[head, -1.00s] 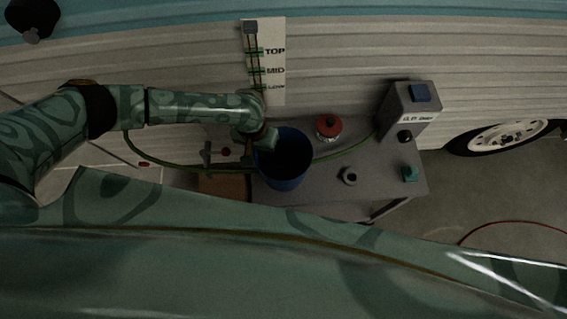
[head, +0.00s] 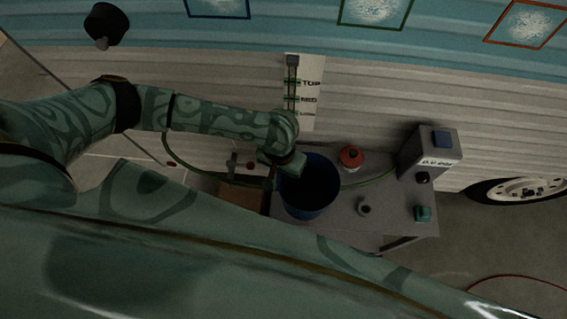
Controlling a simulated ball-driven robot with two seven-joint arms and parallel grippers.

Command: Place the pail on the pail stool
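The blue pail (head: 318,203) is at the left end of a grey table (head: 400,228), upright with its dark open mouth facing up. I cannot tell whether it rests on the table or is just above it. My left gripper (head: 271,180) is at the pail's left rim, pointing down. Its fingertips are small and dark here, so I cannot tell whether they are closed on the rim. A brown, flat-topped object (head: 238,194) stands low to the left of the pail, partly hidden; I cannot tell whether it is the pail stool. My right gripper is out of view.
On the table are a red-topped object (head: 351,157), a small grey ring-like piece (head: 364,207), a green block (head: 423,214) and a grey box with a blue top (head: 430,155). A level gauge board (head: 304,92) hangs on the camper wall behind. A green hose passes behind the pail.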

